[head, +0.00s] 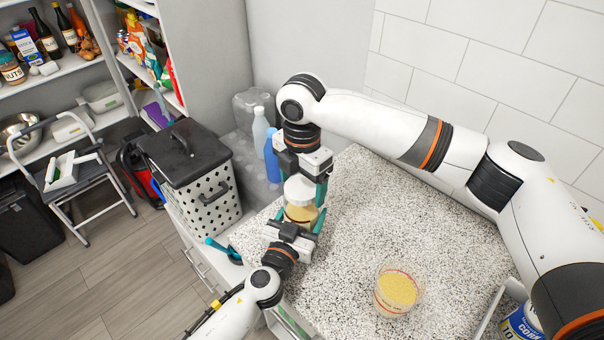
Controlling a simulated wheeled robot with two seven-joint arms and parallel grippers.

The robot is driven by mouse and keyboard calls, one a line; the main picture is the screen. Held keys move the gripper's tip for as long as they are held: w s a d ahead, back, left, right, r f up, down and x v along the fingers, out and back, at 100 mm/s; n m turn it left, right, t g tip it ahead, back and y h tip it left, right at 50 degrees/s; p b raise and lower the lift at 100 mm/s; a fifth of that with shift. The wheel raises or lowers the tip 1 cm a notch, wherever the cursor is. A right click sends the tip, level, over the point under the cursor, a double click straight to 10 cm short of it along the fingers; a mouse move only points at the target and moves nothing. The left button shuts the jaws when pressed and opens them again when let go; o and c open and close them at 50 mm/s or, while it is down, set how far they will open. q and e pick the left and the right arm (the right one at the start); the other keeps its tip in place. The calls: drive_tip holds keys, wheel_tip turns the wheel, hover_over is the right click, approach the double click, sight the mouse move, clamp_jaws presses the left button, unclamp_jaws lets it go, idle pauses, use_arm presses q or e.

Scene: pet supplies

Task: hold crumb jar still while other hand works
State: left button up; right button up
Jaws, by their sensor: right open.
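The crumb jar (300,214) is a small clear jar with tan contents, upright at the counter's left part. A white lid (299,189) shows at its top; I cannot tell whether it is seated or slightly raised. My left gripper (299,219) comes from the lower left, with teal fingers on both sides of the jar, closed on its body. My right gripper (302,187) points down from above at the lid. Its jaws are open, with one teal finger showing right of the lid; the other is mostly hidden.
A clear tub of yellow crumbs (397,289) stands on the speckled counter (440,240). A blue-labelled can (520,326) is at the lower right. Blue (272,155) and white (260,130) bottles stand behind the grippers. A perforated bin (205,195) is at left. The counter's middle is clear.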

drive_tip(key=c, duration=1)
drive_tip(key=m, duration=0.8)
drive_tip(key=o, duration=1.2)
drive_tip(key=shift+c, duration=0.2)
use_arm(q)
drive_tip(key=o, duration=1.9)
drive_tip(key=shift+o, duration=0.2)
use_arm(e)
wheel_tip(320, 180, up, 12)
